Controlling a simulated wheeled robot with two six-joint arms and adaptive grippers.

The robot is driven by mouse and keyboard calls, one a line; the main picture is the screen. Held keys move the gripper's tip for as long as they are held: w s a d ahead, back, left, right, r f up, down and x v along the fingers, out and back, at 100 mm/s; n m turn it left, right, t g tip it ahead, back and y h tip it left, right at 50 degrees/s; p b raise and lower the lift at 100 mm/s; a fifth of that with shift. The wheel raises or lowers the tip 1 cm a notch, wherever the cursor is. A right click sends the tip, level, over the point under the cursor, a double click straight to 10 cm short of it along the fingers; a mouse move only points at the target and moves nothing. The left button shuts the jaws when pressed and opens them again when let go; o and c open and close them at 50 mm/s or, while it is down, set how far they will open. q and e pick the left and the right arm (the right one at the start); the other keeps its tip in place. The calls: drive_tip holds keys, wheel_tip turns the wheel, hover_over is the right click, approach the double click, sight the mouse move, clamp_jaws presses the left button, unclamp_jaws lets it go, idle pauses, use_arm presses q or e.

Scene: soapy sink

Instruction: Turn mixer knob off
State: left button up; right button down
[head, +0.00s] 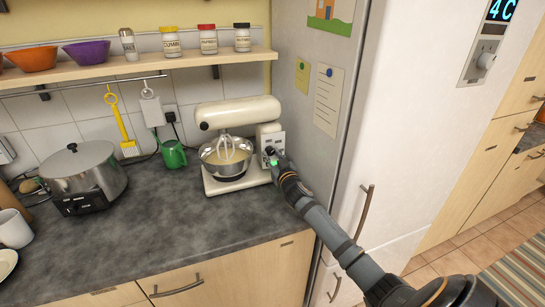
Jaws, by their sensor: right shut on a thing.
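The cream stand mixer (238,114) stands on the dark grey counter against the tiled wall, beside the fridge. Its steel bowl (226,166) holds a pale mix, with the whisk (227,146) down in it. The mixer's control plate (273,141) is on its right side. My right gripper (271,153) is at this plate, shut on what seems to be the mixer knob. The knob itself is mostly hidden by the gripper, and its setting cannot be read. A small green spot shows at the gripper. My left gripper is not in view.
A shelf (140,68) with bowls and jars runs above. The fridge (330,110) stands close on the right. The counter front (150,240) is clear.

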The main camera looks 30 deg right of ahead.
drive_tip(key=n, duration=0.4)
drive_tip(key=shift+d+n+p, duration=0.1)
drive_tip(key=shift+n+p, duration=0.2)
drive_tip(key=shift+p, duration=0.1)
drive_tip(key=n+p, duration=0.1)
drive_tip(key=n, duration=0.3)
drive_tip(key=shift+n, duration=0.4)
drive_tip(key=c, duration=1)
unclamp_jaws()
drive_tip(key=shift+s, duration=0.1)
drive_tip(key=v, duration=1.1)
drive_tip(key=shift+s, duration=0.4)
